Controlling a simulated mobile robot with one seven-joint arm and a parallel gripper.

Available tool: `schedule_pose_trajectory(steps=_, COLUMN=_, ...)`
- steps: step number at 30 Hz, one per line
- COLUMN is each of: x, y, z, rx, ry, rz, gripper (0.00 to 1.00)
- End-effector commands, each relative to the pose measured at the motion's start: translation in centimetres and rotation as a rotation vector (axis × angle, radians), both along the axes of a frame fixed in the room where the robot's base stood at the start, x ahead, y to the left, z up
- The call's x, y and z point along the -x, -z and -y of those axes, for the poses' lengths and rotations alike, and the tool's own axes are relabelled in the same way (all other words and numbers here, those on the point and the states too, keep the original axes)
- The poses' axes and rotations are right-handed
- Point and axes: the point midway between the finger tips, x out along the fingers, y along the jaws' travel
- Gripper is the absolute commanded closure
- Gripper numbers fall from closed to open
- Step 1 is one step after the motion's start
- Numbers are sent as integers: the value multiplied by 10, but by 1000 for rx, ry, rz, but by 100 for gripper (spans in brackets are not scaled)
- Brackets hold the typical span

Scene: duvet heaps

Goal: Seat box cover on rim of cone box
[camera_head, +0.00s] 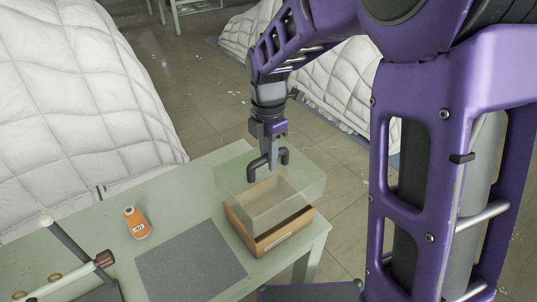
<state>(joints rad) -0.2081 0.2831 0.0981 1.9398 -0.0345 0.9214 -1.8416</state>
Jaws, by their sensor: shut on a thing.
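My gripper (267,171) points down over the right end of the table and is shut on the clear box cover (308,186). The cover is a see-through, greenish shell. The cone box (283,235), a low tan wooden box with a small label on its front, lies under the cover. The cover overlaps the box in the picture and reaches past its back and sides. I cannot tell whether the cover touches the rim or hangs just above it. The inside of the box shows pale through the cover.
The pale green table (180,189) bears a grey mat (190,262) left of the box and an orange labelled cone (137,224). A stand with rods (75,245) is at the lower left. White duvet heaps (75,100) rise behind. The table's right edge is near the box.

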Motion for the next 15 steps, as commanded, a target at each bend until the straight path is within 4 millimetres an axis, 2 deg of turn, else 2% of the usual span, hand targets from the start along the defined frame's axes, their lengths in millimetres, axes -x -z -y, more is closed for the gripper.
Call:
schedule_pose_trajectory(steps=1, x=0, y=8, z=0, rx=0, ry=0, rz=0, gripper=100)
schedule_pose_trajectory(steps=9, x=0, y=33, z=0, rx=-1, ry=0, rz=1, gripper=100)
schedule_pose_trajectory(steps=15, x=0, y=42, z=0, rx=-1, ry=0, rz=2, gripper=100)
